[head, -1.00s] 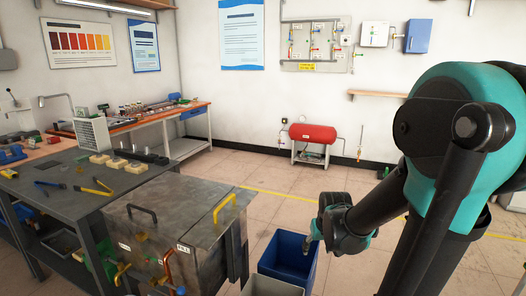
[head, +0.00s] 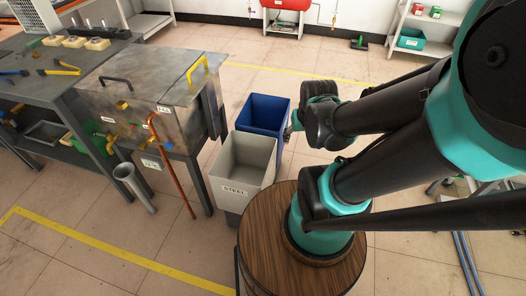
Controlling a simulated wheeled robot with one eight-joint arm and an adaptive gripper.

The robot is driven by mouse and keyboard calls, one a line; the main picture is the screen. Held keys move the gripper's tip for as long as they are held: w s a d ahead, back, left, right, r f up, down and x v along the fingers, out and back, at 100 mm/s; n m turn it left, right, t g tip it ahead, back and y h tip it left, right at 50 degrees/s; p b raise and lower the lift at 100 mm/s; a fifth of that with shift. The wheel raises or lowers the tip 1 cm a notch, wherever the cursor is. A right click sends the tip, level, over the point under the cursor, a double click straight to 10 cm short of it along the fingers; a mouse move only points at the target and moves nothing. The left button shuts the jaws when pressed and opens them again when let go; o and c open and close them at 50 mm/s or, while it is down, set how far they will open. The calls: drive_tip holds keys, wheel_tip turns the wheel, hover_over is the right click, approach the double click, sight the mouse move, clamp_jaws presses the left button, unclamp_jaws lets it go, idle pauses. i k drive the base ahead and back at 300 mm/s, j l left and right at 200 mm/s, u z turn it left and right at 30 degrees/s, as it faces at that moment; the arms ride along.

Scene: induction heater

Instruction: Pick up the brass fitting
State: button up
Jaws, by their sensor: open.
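I cannot pick out the brass fitting for certain. Small brass-coloured valve parts (head: 122,105) show on the front of the metal tank (head: 150,82), but I cannot tell whether any is a loose fitting. My gripper (head: 298,119) is at the end of my dark arm, beside the blue bin (head: 262,114), and is only partly visible. I see nothing held in it. It is well apart from the workbench (head: 28,62).
A grey bin marked STEEL (head: 243,160) stands in front of the blue bin. A copper-coloured pipe (head: 170,165) and a grey tube (head: 134,187) are by the tank. Yellow-handled tools (head: 62,66) lie on the bench. Open floor (head: 120,240) lies at front left, with a yellow line.

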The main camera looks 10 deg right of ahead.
sight(35, 55)
drive_tip(key=k, duration=0.1)
drive_tip(key=j+u, duration=0.1)
drive_tip(key=j, duration=0.35)
drive_tip(key=i+j+u, duration=0.1)
drive_tip(key=j, duration=0.35)
drive_tip(key=j+u, duration=0.1)
drive_tip(key=j, duration=0.3)
drive_tip(key=i+j+u, duration=0.1)
drive_tip(key=j, duration=0.35)
drive_tip(key=i+j, duration=0.15)
drive_tip(key=j, duration=0.25)
drive_tip(key=i+j+u, duration=0.15)
drive_tip(key=j, duration=0.3)
drive_tip(key=j+u, duration=0.1)
drive_tip(key=j, duration=0.3)
drive_tip(key=i+j+u, duration=0.1)
drive_tip(key=j, duration=0.3)
drive_tip(key=i+j+z, duration=0.2)
drive_tip(key=i+j, duration=0.75)
drive_tip(key=j, duration=0.15)
